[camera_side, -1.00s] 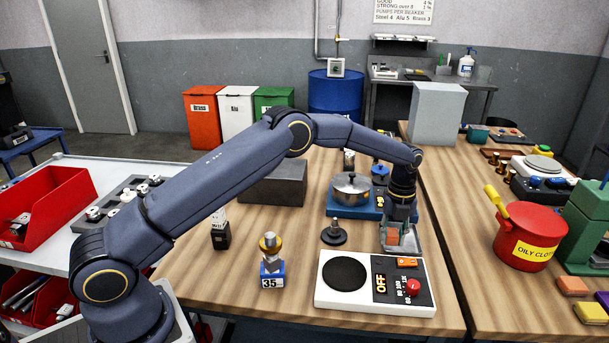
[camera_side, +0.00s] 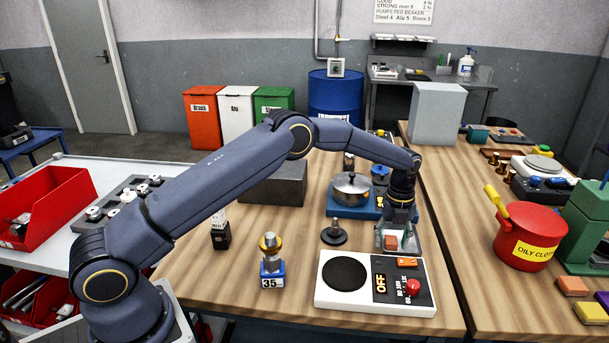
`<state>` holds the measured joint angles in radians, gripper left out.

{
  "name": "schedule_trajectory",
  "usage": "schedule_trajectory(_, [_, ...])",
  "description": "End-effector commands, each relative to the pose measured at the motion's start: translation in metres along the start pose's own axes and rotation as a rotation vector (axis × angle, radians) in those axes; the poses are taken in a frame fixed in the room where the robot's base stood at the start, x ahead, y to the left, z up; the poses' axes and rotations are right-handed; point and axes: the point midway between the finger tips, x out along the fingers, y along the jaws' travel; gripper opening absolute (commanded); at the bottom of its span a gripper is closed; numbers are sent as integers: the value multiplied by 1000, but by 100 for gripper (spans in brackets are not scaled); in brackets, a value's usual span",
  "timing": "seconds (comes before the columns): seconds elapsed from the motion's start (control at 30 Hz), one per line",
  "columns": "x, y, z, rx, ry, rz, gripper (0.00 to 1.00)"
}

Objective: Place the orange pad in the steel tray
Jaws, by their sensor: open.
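The orange pad (camera_side: 391,242) is a small block lying low in the steel tray (camera_side: 416,250), under my gripper. The tray is a small grey metal one, partly hidden by my gripper and by the white hotplate in front. My gripper (camera_side: 392,235) points down over the tray, and its fingers are open close around the pad. I cannot tell whether a finger still touches the pad.
The white hotplate (camera_side: 345,272) with an OFF display stands just in front of the tray. A blue scale with a steel pot (camera_side: 351,187) is behind it to the left. A red OILY CLOTHS bin (camera_side: 526,238) and coloured pads, including another orange one (camera_side: 572,286), are on the right bench.

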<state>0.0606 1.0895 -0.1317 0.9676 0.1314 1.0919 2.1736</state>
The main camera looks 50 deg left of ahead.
Motion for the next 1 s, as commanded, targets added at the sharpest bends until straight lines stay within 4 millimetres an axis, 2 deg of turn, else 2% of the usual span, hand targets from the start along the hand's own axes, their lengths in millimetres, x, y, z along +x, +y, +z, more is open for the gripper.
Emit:
schedule_trajectory(0.17, [-2, 0, 0, 0, -1, -1, 57])
schedule_trajectory(0.27, [-11, -1, 0, 0, -2, -2, 57])
schedule_trajectory(0.7, [-106, 0, 1, -1, -3, -4, 57])
schedule_trajectory(1.0, [-146, 4, -2, -46, -12, -10, 57])
